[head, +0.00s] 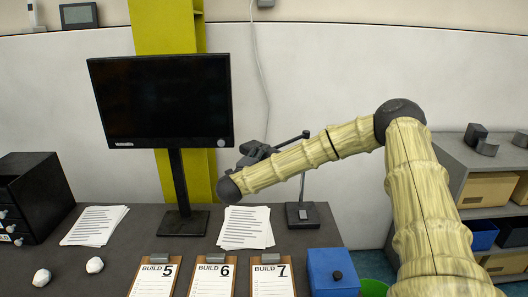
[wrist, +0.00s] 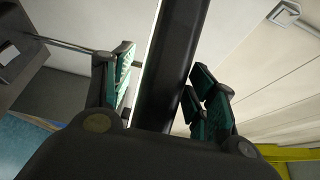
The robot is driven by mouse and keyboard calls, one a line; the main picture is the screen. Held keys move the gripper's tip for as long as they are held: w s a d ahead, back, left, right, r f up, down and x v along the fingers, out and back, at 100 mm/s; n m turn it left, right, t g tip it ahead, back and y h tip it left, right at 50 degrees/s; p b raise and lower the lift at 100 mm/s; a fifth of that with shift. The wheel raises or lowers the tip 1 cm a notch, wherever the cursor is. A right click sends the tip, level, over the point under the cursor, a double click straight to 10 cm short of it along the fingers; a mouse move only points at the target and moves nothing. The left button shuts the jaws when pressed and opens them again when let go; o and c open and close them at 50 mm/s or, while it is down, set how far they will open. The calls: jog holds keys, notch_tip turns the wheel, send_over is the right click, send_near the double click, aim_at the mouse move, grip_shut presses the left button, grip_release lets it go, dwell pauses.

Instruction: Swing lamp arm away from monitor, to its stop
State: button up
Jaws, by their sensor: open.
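The lamp stands on a dark square base (head: 303,215) right of the monitor (head: 160,100). Its thin post rises to a joint, and the lamp arm (head: 292,140) runs left from there, partly hidden behind my forearm. My gripper (head: 256,152) is near the lamp arm's left part, mostly hidden behind my wrist in the head view. In the wrist view, my open gripper (wrist: 160,65) has its green-padded fingers on either side of a dark bar (wrist: 168,70), which appears to be part of the lamp. Gaps show beside the bar; contact is not clear.
Papers (head: 246,228), several clipboards (head: 212,277) and a blue box (head: 332,272) lie on the desk in front. A yellow column (head: 160,30) stands behind the monitor. Shelves with bins (head: 487,188) are at the right.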

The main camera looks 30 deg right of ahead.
jog(key=shift+x, duration=1.15)
jog(key=shift+s+d, duration=0.1)
grip_shut()
